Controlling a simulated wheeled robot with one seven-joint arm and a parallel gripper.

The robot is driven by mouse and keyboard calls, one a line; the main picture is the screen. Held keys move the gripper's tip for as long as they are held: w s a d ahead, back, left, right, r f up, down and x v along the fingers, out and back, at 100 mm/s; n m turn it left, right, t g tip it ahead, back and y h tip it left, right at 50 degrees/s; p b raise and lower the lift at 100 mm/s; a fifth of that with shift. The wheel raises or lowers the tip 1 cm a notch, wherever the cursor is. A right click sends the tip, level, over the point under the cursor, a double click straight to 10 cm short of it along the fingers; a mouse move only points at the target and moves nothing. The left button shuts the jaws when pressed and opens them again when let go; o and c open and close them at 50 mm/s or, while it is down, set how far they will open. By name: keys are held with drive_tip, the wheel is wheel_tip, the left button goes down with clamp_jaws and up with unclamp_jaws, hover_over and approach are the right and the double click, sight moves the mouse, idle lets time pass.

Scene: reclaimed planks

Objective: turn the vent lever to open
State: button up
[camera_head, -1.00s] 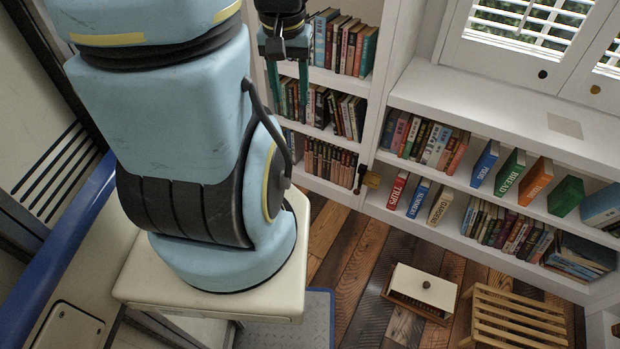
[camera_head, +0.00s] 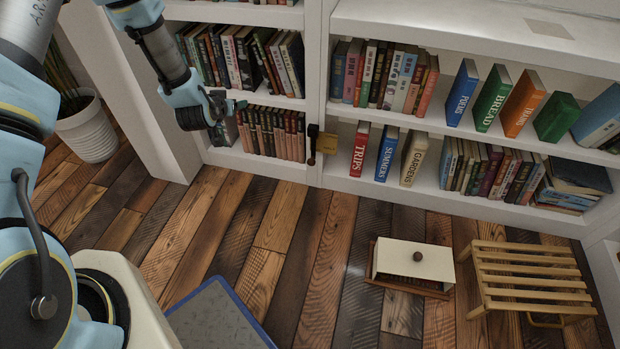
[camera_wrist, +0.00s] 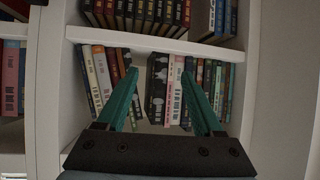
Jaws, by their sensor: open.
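My gripper (camera_head: 234,106) is left of the lever in the head view, in front of the lower book shelves and apart from the lever. In the wrist view my gripper (camera_wrist: 160,76) shows two teal fingers spread apart with nothing between them. They point at a shelf of books. I cannot make out the lever in the wrist view.
Bookcases full of books (camera_head: 270,130) line the wall around the lever. A small cream-lidded box (camera_head: 416,262) and a slatted wooden stool (camera_head: 528,275) stand on the plank floor at right. A potted plant (camera_head: 88,130) stands at left. The floor before the lever is clear.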

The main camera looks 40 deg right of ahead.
drive_tip(key=s+d+f+h+b, duration=0.1)
drive_tip(key=s+d+f+b, duration=0.2)
drive_tip(key=f, duration=0.3)
drive_tip(key=s+d+f+m+h+b, duration=0.1)
drive_tip(key=s+d+f+h+b, duration=0.2)
drive_tip(key=f, duration=0.4)
drive_tip(key=s+d+f+b, duration=0.2)
drive_tip(key=s+d+f, duration=0.15)
drive_tip(key=f, duration=0.25)
drive_tip(key=t+h+b, duration=0.2)
drive_tip(key=b, duration=0.2)
approach(311, 163)
drive_tip(key=shift+m, duration=0.4)
drive_tip(key=b+x, duration=0.4)
drive_tip(key=x, duration=0.7)
clamp_jaws()
